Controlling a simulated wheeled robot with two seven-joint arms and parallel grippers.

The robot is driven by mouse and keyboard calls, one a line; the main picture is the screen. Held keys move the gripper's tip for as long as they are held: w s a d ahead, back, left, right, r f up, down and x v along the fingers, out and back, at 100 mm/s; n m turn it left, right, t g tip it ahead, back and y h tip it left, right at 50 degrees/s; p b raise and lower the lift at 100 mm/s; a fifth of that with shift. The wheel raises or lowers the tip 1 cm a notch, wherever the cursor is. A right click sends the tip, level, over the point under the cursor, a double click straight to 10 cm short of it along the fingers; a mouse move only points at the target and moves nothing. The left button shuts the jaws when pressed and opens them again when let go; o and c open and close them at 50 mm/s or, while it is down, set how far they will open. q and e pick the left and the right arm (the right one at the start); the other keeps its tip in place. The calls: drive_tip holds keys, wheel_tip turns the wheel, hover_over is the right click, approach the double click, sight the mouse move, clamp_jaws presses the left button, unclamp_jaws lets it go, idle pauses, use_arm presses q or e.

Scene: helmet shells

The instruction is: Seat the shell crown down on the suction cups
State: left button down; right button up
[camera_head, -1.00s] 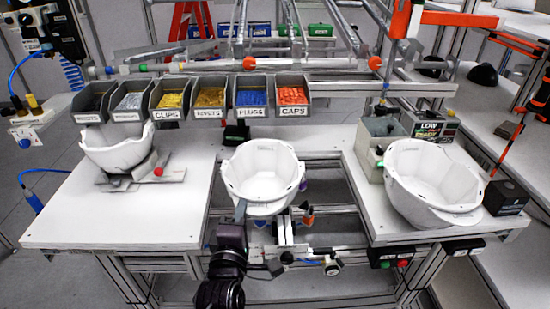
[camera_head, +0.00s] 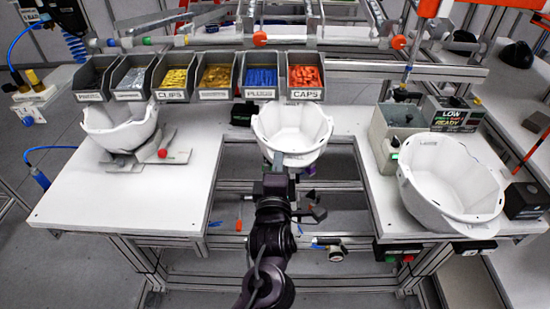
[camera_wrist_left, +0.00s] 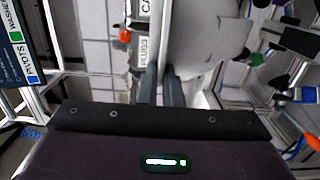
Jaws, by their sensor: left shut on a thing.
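A white helmet shell (camera_head: 292,128) is in the middle of the head view, open side up and crown down, above the gap between two white worktops. My left gripper (camera_head: 278,160) is shut on its near rim, and the arm reaches in from below. In the left wrist view the two dark fingers (camera_wrist_left: 158,84) close on the rim of the white shell (camera_wrist_left: 195,50). The suction cups cannot be made out; the shell hides what is directly beneath it. Small purple and dark fixture parts (camera_head: 312,198) show just below and right of the shell. My right gripper is not in view.
Another white shell (camera_head: 120,128) sits on a stand on the left worktop (camera_head: 120,205). A larger white shell (camera_head: 450,180) lies on the right worktop beside a grey box (camera_head: 385,140). A row of labelled part bins (camera_head: 213,78) stands close behind the middle shell.

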use_arm(q)
wheel_tip(320, 180, down, 12)
drive_tip(key=b, duration=0.9)
drive_tip(key=shift+b, duration=0.35)
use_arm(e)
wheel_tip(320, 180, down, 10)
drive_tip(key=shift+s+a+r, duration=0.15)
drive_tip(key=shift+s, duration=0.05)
use_arm(q)
drive_tip(key=shift+s, duration=0.1)
drive_tip(key=c, duration=1.5)
unclamp_jaws()
drive_tip(key=shift+f, duration=0.2)
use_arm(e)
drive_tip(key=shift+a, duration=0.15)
use_arm(q)
drive_tip(key=shift+s, duration=0.1)
drive_tip(key=s+b, duration=0.2)
drive_tip(key=s, duration=0.5)
drive_tip(key=shift+s+a, duration=0.15)
drive_tip(key=shift+s, duration=0.15)
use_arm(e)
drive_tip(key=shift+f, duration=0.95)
